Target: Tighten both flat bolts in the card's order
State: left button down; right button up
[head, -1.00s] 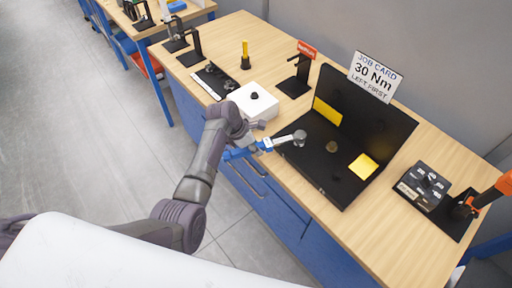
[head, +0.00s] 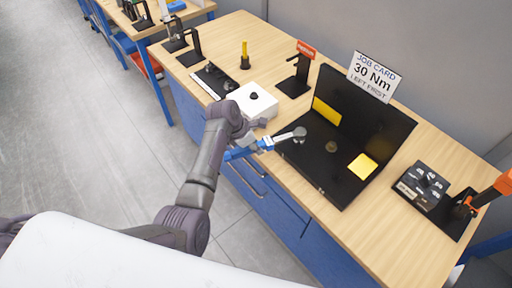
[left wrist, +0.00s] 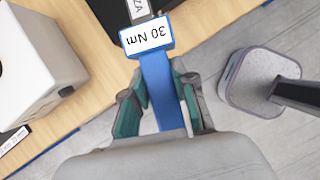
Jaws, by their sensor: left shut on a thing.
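The job card (head: 376,77) reads "30 Nm, LEFT FIRST" and stands behind the black bolt fixture (head: 385,135). My left gripper (head: 240,146) is shut on the blue handle of a torque wrench (head: 266,143), left of the fixture. The wrench also shows in the left wrist view with a "30 Nm" label (left wrist: 146,36), between the fingers (left wrist: 158,105). Its round head (head: 299,133) is over the left part of the fixture. Whatever lies under that head is hidden, and I cannot tell contact. One flat round bolt (head: 331,147) shows to its right. My right gripper is not in view.
A white box (head: 252,102) with a black knob stands left of the fixture. Black stands (head: 296,80) and a yellow-handled tool (head: 245,55) are behind. A dial box (head: 422,187) and an orange-handled tool (head: 492,192) are at right. The front right tabletop is clear.

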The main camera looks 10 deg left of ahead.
pick_arm(q)
jog(key=shift+w+r, duration=0.1)
jog(key=shift+r, duration=1.5)
dwell(1.6)
